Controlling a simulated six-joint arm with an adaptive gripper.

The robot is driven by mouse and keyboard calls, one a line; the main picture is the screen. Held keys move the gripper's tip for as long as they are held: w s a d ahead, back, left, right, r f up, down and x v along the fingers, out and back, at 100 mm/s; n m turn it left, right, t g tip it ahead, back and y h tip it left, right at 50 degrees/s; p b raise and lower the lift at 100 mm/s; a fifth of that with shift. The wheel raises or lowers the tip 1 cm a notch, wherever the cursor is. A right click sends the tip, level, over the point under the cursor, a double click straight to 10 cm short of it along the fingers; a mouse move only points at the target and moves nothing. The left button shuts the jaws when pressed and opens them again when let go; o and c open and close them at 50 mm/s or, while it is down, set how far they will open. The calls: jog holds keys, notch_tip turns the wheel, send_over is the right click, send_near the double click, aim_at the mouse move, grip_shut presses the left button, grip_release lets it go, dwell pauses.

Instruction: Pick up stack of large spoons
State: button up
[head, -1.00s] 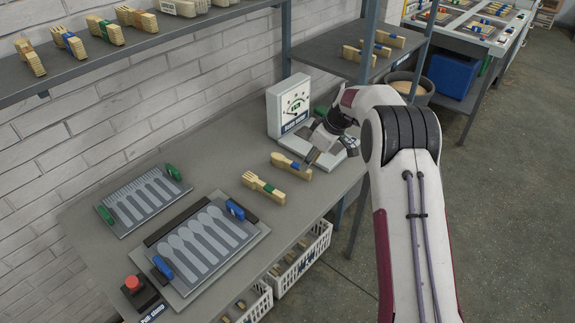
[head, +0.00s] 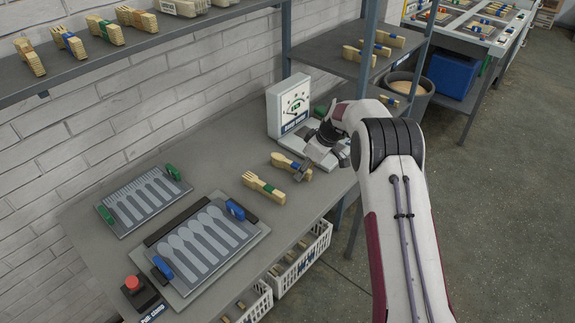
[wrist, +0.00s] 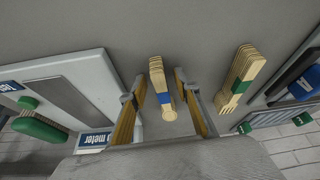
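The stack of large spoons (head: 284,161) is a pale wooden bundle with a blue band, lying on the grey bench. In the wrist view the spoon stack (wrist: 158,88) lies between the two fingers, with visible space on both sides. My gripper (head: 300,172) is at the stack's right end in the head view and partly covers it. In the wrist view my gripper (wrist: 165,100) is open, with its fingers on either side of the stack. I cannot tell how far down the fingers reach.
A fork stack with a green band (head: 264,187) lies close by; the wrist view shows it too (wrist: 240,80). A meter box (head: 289,106) stands behind. Mould plates (head: 207,240) lie left, and white baskets (head: 303,260) sit below the bench edge.

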dwell(0.3)
grip_shut()
jog(key=shift+r, duration=0.2)
jog(key=shift+r, duration=1.25)
jog(key=shift+s+d+r, duration=0.25)
jog(key=shift+d+r, duration=0.1)
jog(key=s+d, duration=1.1)
jog(key=d, duration=0.2)
